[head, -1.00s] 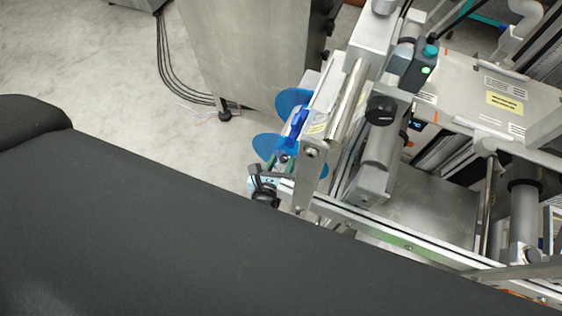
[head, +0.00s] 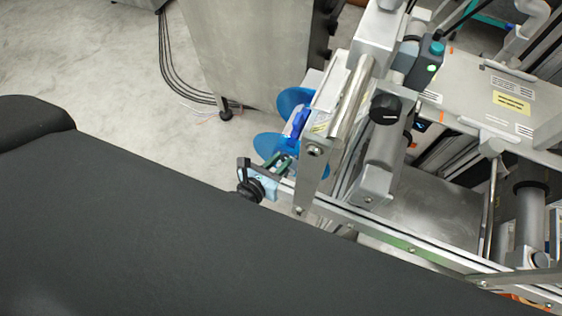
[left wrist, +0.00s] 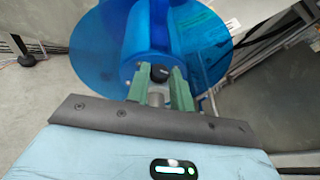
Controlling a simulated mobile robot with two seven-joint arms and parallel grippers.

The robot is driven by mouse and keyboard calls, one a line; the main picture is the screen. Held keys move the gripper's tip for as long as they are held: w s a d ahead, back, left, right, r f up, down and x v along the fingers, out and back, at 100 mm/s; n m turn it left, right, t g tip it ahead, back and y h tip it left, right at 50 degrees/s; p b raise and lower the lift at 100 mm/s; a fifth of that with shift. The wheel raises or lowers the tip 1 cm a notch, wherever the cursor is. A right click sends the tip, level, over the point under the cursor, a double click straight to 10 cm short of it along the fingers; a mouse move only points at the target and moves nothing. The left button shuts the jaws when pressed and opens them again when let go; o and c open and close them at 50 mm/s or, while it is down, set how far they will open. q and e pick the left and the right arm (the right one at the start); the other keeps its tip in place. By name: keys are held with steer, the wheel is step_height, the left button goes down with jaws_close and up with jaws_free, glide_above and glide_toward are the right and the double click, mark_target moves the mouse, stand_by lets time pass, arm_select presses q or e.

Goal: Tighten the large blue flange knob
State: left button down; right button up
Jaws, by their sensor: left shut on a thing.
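The large blue flange (left wrist: 210,45) is a translucent disc that fills the top of the left wrist view. A small dark knob (left wrist: 159,73) with a grey stem sits at its centre. My left gripper (left wrist: 158,82) has its two green fingers on either side of this knob, shut on it. In the head view, the blue flange (head: 270,146) is at the left end of the machine, with a second blue disc (head: 290,99) behind it. My left gripper (head: 283,161) meets the nearer flange from below, and its fingertips are partly hidden. My right gripper is not in view.
The metal machine frame (head: 410,246) with rollers stands right of the flanges. A steel cabinet (head: 245,50) stands behind them, with black cables (head: 168,65) on the floor to its left. The floor (head: 100,70) left of the flanges is otherwise open.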

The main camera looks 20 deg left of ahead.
arm_select(q)
steer(key=shift+a+f+m+h+b, duration=0.1)
steer(key=shift+a+m+h+b, duration=0.15)
steer(key=shift+m+h, duration=0.5)
steer(key=shift+w+m+g+h+b, duration=0.1)
steer(key=shift+m+g+h+b, duration=0.2)
steer(key=shift+m+h+b, duration=0.25)
steer(key=c, duration=1.2)
jaws_free()
steer(key=v, duration=0.7)
steer(key=shift+s+a, duration=0.3)
steer(key=shift+a, duration=0.05)
